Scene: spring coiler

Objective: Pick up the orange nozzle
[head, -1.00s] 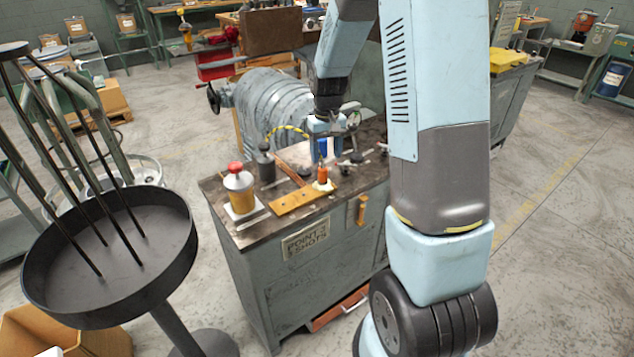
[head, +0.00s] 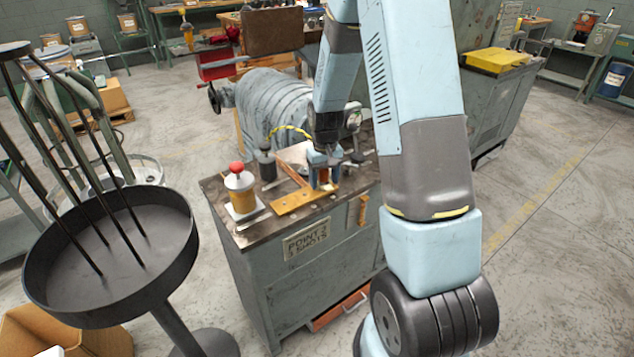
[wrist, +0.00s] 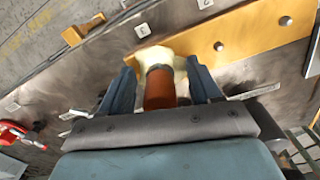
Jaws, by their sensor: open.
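The orange nozzle (wrist: 160,88) shows in the wrist view as an orange-brown cylinder with a dark band and a pale yellowish base (wrist: 158,58). It stands at the end of a yellow-orange bar (wrist: 225,42) on the bench top. My gripper (wrist: 162,78) is open, with one blue finger on each side of the nozzle; a narrow gap shows on both sides. In the head view my gripper (head: 323,180) is down at the bar's right end, and its fingers hide most of the nozzle.
The grey bench (head: 270,265) carries a yellow pot with a red knob (head: 238,190) and a dark bottle (head: 266,165), both left of my gripper. A large grey ribbed machine part (head: 270,105) stands behind. A round black tray (head: 110,265) stands left of the bench.

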